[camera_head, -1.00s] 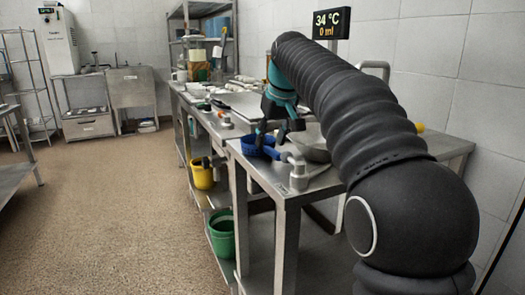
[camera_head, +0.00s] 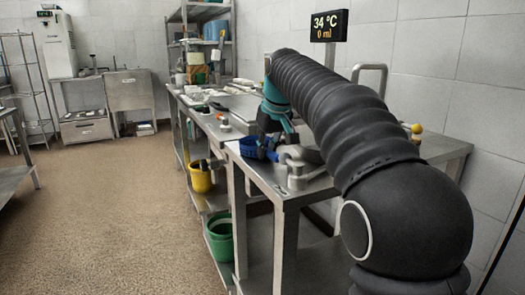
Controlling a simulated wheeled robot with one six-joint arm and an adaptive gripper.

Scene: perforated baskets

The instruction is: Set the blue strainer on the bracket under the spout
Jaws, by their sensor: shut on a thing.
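The blue strainer (camera_head: 252,150) is at the left edge of the near metal table, beside a grey metal fitting. My gripper (camera_head: 268,143) is shut on it, with the fingers pointing down. My arm and the gripper hide part of the strainer, and I cannot tell whether it touches the table. A grey metal fitting (camera_head: 297,178) stands just right of it near the table's front; I cannot tell if it is the bracket. A curved metal pipe (camera_head: 371,68) rises behind my arm, perhaps the spout; its lower part is hidden.
A display (camera_head: 329,26) reads 34 °C and 0 ml. A yellow bucket (camera_head: 201,179) and a green bucket (camera_head: 221,240) are low beside the table. Trays and small items crowd the counter (camera_head: 215,118) behind. A yellow knob (camera_head: 416,129) shows right of my arm. The floor at left is clear.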

